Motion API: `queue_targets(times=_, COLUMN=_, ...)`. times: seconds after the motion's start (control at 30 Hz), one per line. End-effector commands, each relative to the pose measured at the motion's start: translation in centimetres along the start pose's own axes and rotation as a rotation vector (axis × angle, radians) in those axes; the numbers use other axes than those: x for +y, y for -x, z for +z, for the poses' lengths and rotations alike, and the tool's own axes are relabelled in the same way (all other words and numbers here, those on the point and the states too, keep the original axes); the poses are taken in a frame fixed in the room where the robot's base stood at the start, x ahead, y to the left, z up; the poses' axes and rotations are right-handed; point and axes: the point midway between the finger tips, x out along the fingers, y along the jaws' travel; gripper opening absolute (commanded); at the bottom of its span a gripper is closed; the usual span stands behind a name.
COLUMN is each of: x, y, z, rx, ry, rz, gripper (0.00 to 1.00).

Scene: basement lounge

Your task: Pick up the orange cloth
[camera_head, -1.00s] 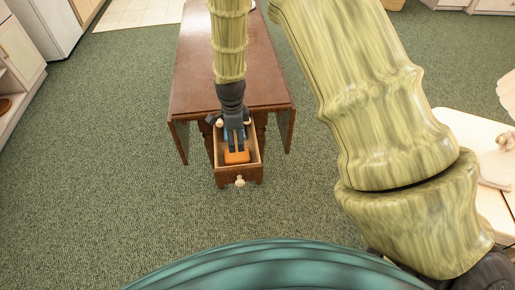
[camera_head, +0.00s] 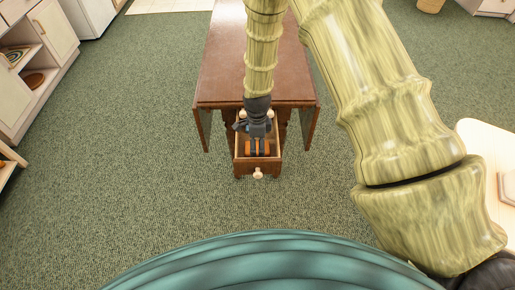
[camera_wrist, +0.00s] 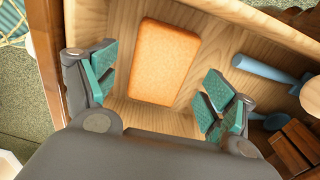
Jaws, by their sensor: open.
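The orange cloth (camera_wrist: 165,62) is a flat rounded rectangle lying on the wooden floor of an open drawer (camera_head: 240,158). In the head view the cloth (camera_head: 263,149) shows only in part behind my gripper's fingers. My gripper (camera_head: 257,148) points down over the drawer. In the wrist view my gripper (camera_wrist: 158,98) is open and empty, with one green-padded finger on each side of the cloth's near end. The fingers look apart from the cloth; how high they are above it I cannot tell.
The drawer sticks out from a brown wooden drop-leaf table (camera_head: 222,60). A blue-handled utensil (camera_wrist: 262,70) and a brown wooden block (camera_wrist: 296,148) lie in the drawer to the right. A pale table (camera_head: 485,140) stands at the right. Green carpet is clear at the left.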

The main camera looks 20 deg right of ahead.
Motion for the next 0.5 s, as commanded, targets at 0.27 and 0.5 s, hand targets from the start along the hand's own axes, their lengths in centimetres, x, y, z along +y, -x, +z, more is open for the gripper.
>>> queue_targets(times=0.27, x=0.0, y=-1.9, z=0.0, rx=0.000, ry=0.000, rz=-0.001, gripper=0.84)
queue_targets(times=0.5, x=0.0, y=-2.0, z=0.0, rx=0.000, ry=0.000, rz=-0.001, gripper=0.84)
